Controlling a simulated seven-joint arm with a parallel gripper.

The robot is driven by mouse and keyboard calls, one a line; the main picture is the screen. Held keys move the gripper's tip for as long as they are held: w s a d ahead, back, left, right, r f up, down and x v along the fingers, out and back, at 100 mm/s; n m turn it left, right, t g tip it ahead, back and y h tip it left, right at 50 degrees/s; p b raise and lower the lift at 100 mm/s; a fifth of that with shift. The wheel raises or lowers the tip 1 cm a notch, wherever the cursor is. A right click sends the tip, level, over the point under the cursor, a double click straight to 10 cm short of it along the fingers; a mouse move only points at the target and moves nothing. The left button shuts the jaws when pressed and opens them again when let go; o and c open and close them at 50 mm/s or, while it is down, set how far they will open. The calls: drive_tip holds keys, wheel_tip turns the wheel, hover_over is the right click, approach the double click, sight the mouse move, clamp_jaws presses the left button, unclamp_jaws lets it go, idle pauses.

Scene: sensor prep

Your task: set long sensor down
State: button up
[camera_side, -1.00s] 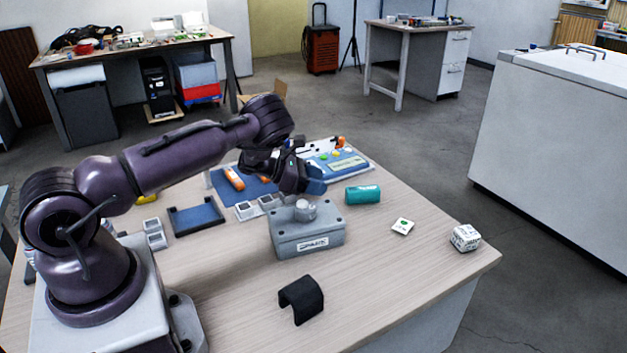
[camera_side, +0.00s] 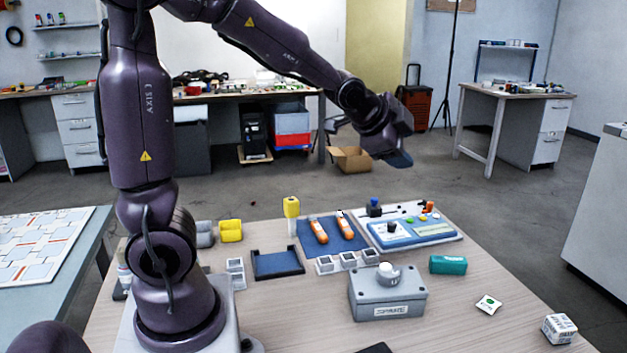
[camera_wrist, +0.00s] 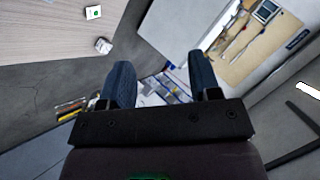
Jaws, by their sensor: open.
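Two orange sensors with pale tips, one on the left (camera_side: 319,230) and one on the right (camera_side: 345,228), lie side by side on a blue mat (camera_side: 333,247) in the side view. I cannot tell by name which is the long sensor. My gripper (camera_side: 399,160) is raised high above the table, well clear of both sensors. In the wrist view its two dark blue fingers (camera_wrist: 160,78) stand apart with nothing between them. The sensors are not in the wrist view.
A grey box with a knob (camera_side: 362,300) stands in front of the mat. An empty dark tray (camera_side: 277,275) is left of it. A blue panel (camera_side: 412,234), a teal cylinder (camera_side: 448,265) and a white block (camera_side: 559,328) are to the right.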

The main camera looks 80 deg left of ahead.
drive_tip(key=s+d+n+g+h, duration=0.1)
drive_tip(key=s+d+n, duration=0.3)
drive_tip(key=s, duration=0.5)
drive_tip(key=s+d+n+g+h, duration=0.2)
drive_tip(key=s+d+n+g, duration=0.1)
drive_tip(key=s+d, duration=0.6)
drive_tip(key=shift+s+r+n, duration=0.35)
drive_tip(key=shift+s+n, duration=0.05)
drive_tip(key=shift+s, duration=0.4)
